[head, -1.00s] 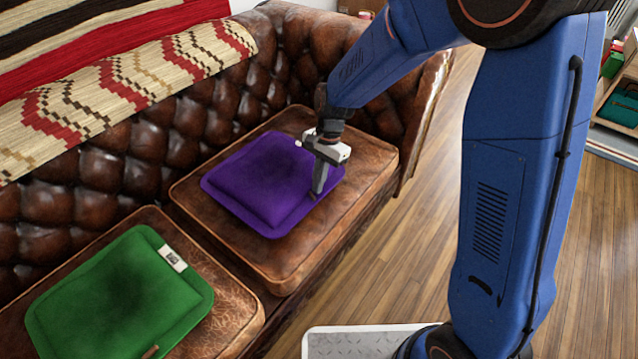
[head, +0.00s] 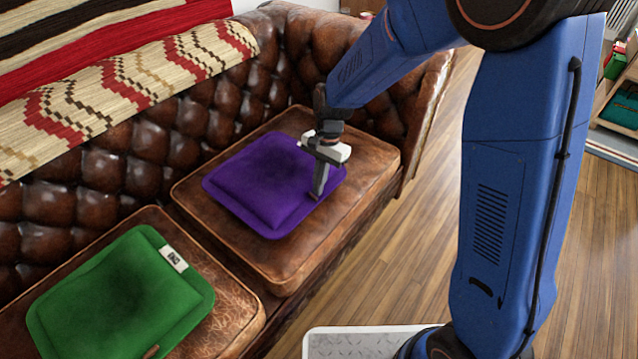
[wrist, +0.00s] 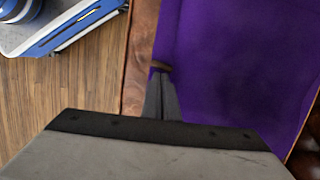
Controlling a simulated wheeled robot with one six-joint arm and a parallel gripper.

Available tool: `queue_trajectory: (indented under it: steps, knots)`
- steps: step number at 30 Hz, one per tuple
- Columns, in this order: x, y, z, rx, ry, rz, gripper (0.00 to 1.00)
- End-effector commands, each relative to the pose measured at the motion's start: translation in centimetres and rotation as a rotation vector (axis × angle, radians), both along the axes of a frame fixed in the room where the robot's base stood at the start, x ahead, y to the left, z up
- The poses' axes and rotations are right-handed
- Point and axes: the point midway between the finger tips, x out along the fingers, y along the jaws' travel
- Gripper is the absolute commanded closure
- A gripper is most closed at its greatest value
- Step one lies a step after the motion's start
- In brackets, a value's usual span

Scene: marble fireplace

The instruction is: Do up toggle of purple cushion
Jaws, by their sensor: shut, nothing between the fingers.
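The purple cushion (head: 262,185) lies flat on the right-hand brown leather seat of the sofa. It also fills much of the wrist view (wrist: 232,70). A small brown toggle (wrist: 160,66) shows at the cushion's edge in the wrist view, right at my fingertips. My gripper (head: 316,197) points down at the cushion's right front edge. In the wrist view its fingers (wrist: 161,76) are together, with nothing held between them. The tips touch or nearly touch the toggle. I cannot tell whether the toggle is through a loop, as the tips partly cover it.
A green cushion (head: 120,300) with a white label lies on the left seat. The tufted sofa back (head: 140,150) rises behind, with a patterned blanket (head: 130,85) over it. Wooden floor (head: 400,270) is clear in front. A shelf (head: 618,110) stands at the far right.

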Motion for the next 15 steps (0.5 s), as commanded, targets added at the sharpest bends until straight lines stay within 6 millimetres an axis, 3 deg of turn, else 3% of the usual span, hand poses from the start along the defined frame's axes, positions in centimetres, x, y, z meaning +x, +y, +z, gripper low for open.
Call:
queue_trajectory:
  steps: [9, 15]
  knots:
    - [-1.12, 0.26, -0.02, 0.0, 0.0, 0.001, 1.0]
    - [-0.45, -0.33, -0.04, 0.0, 0.0, -0.002, 1.0]
